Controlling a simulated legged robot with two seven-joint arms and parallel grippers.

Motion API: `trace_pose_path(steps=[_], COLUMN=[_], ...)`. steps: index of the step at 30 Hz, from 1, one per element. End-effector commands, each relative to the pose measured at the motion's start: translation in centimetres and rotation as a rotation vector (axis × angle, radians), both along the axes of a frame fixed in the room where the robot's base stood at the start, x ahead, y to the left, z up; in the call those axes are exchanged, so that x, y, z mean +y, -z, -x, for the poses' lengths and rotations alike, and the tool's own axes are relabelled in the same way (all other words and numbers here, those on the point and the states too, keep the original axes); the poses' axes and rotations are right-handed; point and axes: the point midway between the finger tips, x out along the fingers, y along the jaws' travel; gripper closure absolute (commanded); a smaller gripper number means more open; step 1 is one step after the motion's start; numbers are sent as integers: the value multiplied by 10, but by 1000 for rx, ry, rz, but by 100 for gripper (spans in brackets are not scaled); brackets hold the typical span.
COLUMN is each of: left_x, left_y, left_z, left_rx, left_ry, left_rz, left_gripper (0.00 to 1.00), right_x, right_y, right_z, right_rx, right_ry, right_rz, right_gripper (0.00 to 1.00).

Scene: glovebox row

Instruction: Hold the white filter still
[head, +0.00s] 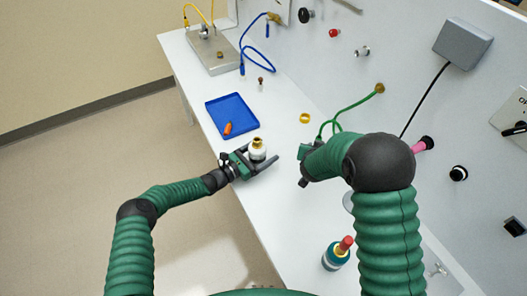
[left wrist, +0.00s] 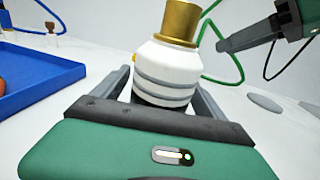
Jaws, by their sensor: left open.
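The white filter (head: 258,154) stands upright on the white bench, with a gold cap on top and grey bands around its body. It fills the middle of the left wrist view (left wrist: 168,72). My left gripper (head: 262,160) is open, with one finger on each side of the filter. The left wrist view shows its fingers low beside the filter body; I cannot tell whether either touches it. My right gripper (head: 304,180) is to the right of the filter and apart from it. Whether its jaws are open is unclear.
A blue tray (head: 232,105) with an orange item (head: 228,128) lies beyond the filter. A yellow ring (head: 305,118) lies on the bench. A green hose (head: 350,107) runs from the wall panel. A teal bottle with a red top (head: 336,254) stands near the front.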

Motion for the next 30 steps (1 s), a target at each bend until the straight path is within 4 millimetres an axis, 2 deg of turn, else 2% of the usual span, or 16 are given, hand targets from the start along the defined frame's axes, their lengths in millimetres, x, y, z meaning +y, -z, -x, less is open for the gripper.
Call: trace_pose_path(steps=[2, 19, 30], left_x=[0, 1, 0], left_y=[0, 0, 0], left_z=[0, 0, 0], left_rx=[0, 0, 1], left_ry=[0, 0, 0], left_rz=[0, 0, -1], left_gripper=[22, 95, 96], right_x=[0, 0, 0], right_y=[0, 0, 0], right_z=[0, 0, 0], right_rx=[0, 0, 0], right_ry=[0, 0, 0], right_rz=[0, 0, 0], right_gripper=[64, 64, 64])
